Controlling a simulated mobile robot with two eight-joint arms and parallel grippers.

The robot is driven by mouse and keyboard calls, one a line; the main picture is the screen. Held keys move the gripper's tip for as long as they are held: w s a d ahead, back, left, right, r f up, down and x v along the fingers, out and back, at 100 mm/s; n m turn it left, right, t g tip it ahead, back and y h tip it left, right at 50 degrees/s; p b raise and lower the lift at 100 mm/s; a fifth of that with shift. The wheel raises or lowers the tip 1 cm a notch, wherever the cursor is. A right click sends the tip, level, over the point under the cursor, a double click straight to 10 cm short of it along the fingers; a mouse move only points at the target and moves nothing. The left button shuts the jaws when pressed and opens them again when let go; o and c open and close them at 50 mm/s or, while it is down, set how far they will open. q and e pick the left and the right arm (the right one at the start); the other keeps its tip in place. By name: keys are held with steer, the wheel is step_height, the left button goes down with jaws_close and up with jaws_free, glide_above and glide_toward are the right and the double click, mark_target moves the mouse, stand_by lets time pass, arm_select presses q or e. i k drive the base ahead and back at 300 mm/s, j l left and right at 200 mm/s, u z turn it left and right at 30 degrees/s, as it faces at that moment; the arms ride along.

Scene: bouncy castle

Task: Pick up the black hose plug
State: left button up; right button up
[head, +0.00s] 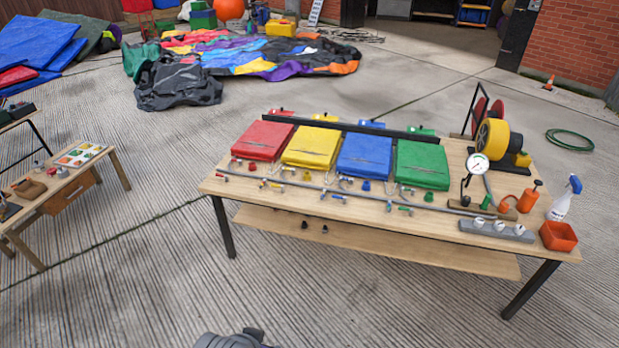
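Two small black pieces stand on the lower shelf of the long wooden table, one at the left (304,224) and one just right of it (325,229). They are too small for me to tell whether either is the black hose plug. Neither of my grippers can be made out. A dark grey part of my own body shows at the bottom edge, well in front of the table.
Red (263,141), yellow (312,148), blue (364,155) and green (422,165) panels cover the tabletop behind a grey pipe. A gauge (477,164), yellow blower (492,140), spray bottle (565,198) and orange bin (558,236) crowd its right end. A smaller table (62,194) stands left. Floor between is clear.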

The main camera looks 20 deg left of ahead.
mark_target(466, 200)
steer(key=i+l+u, duration=0.25)
steer(key=i+l, duration=0.25)
steer(key=i+l+u, duration=0.15)
steer(key=l, duration=0.25)
steer(key=i+l+u, duration=0.1)
steer(key=i+l, duration=0.2)
steer(key=i+l+u, duration=0.15)
steer(key=l, duration=0.3)
steer(key=i+l+u, duration=0.15)
steer(key=l, duration=0.25)
steer(key=i+l+u, duration=0.1)
steer(key=i+l, duration=0.2)
steer(key=i+l+u, duration=0.15)
steer(key=l, duration=0.4)
